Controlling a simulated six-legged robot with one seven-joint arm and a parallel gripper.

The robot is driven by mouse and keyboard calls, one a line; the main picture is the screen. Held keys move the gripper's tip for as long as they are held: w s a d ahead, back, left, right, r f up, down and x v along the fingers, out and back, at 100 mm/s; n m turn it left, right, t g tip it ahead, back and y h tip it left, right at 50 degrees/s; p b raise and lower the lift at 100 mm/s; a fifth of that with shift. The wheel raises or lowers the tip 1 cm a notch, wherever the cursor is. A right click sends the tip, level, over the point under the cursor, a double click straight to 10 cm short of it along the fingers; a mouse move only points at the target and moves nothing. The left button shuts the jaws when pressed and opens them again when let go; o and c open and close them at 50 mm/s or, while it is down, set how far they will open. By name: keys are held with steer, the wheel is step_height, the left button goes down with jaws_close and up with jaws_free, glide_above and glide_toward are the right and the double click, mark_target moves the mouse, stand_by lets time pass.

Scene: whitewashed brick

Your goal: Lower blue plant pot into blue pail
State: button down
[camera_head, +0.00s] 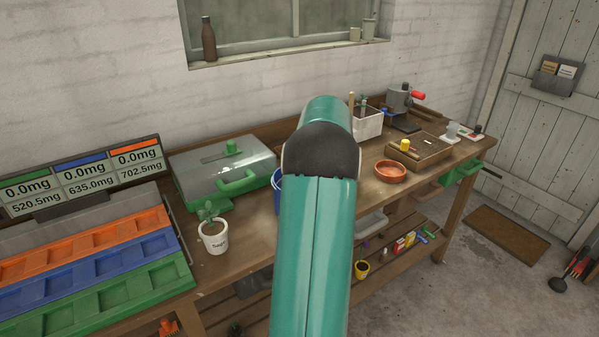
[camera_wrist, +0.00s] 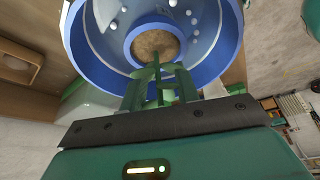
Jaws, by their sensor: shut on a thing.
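The blue pail (camera_wrist: 225,52) fills the top of the wrist view, its mouth facing the camera and pale round dots on its inside. In the head view only a sliver of the pail (camera_head: 277,190) shows left of my arm. The blue plant pot (camera_wrist: 128,45), a smaller ring with brown soil, appears within the pail's outline. How deep it sits, and whether it touches the pail, I cannot tell. My arm hides gripper and pot in the head view.
Left of the pail stand a lidded green box (camera_head: 222,170) and a white potted plant (camera_head: 213,236). A terracotta saucer (camera_head: 390,171), a white planter (camera_head: 368,124) and a wooden tray (camera_head: 420,151) stand to the right. Bare bench top shows in front of the green box.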

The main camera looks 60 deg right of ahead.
steer(key=shift+f, duration=0.5)
stand_by(0.4)
steer(key=c, duration=0.9)
jaws_free()
steer(key=shift+c, duration=0.2)
steer(key=v, duration=1.4)
steer(key=shift+f, duration=0.1)
